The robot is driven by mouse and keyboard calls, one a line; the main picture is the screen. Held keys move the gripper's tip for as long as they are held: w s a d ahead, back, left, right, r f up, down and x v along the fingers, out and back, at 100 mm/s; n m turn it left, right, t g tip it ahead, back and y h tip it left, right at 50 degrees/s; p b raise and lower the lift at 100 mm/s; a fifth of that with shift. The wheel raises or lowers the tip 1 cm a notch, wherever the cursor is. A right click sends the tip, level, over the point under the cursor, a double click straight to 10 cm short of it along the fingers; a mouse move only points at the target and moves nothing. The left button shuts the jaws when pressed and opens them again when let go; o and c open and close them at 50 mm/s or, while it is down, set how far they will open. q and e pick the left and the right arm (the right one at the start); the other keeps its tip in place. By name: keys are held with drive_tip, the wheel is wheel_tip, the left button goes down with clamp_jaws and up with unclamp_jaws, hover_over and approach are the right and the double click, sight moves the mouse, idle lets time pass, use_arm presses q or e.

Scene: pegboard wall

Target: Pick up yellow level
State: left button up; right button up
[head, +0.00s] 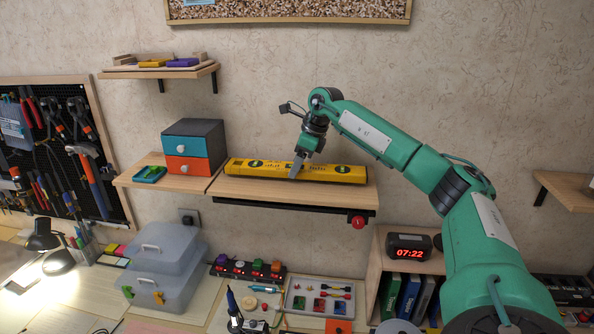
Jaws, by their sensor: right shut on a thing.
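The yellow level (334,173) is a long bar with dark round marks. It lies lengthwise along the wooden wall shelf (290,194) in the middle of the head view. My right gripper (296,168) reaches down from above, with its fingers at the level's middle, and is shut on it. The finger in front covers a small part of the level. I cannot tell whether the level is lifted clear of the shelf. My left gripper is not in view.
A small drawer box (193,148) with blue and orange drawers stands just left of the level. A pegboard with tools (60,150) hangs at the far left. A red knob (358,222) sits under the shelf's right end. The wall above the level is clear.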

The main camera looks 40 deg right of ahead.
wheel_tip(320, 180, up, 18)
drive_tip(key=b, duration=0.3)
drive_tip(key=shift+r+b, duration=0.2)
drive_tip(key=shift+b, duration=0.1)
idle(0.5)
